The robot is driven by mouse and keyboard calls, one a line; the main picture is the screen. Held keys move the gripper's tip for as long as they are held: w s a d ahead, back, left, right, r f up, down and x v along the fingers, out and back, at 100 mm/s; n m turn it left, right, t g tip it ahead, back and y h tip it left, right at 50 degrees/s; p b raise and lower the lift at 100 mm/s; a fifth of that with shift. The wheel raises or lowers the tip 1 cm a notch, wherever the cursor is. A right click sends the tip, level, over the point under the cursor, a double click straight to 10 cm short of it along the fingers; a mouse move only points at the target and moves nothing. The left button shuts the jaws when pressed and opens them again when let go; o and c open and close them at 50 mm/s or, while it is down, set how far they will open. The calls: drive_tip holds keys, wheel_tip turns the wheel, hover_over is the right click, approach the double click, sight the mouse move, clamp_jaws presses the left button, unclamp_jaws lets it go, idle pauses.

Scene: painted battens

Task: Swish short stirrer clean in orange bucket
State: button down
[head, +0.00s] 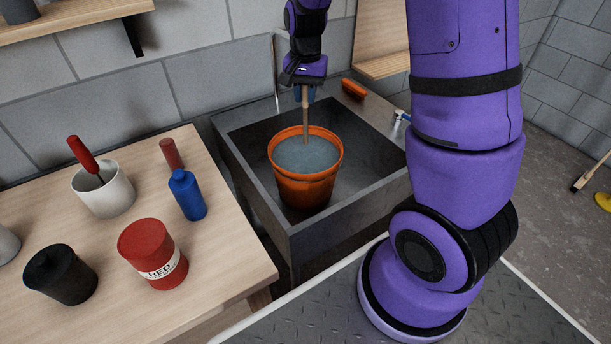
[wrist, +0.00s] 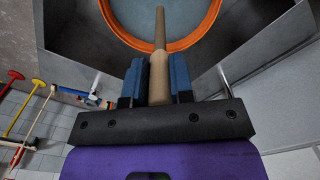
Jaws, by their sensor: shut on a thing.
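The orange bucket (head: 305,186) stands in the grey sink and is filled with greyish water (head: 300,154). My gripper (head: 305,92) is above the bucket, shut on the short stirrer (head: 306,118), a pale wooden stick. The stirrer hangs nearly upright and its lower end meets the water, so its tip is hidden. In the wrist view the stirrer (wrist: 159,60) runs from between my blue fingers (wrist: 158,82) toward the water inside the orange rim (wrist: 190,38).
The sink's (head: 260,190) walls surround the bucket. An orange brush (head: 354,90) lies on its back ledge. The wooden bench (head: 215,250) at left holds a white pot (head: 104,192), a blue bottle (head: 187,196), a red tin (head: 150,250) and a black tin (head: 62,275).

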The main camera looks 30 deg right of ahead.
drive_tip(key=shift+r, duration=2.45)
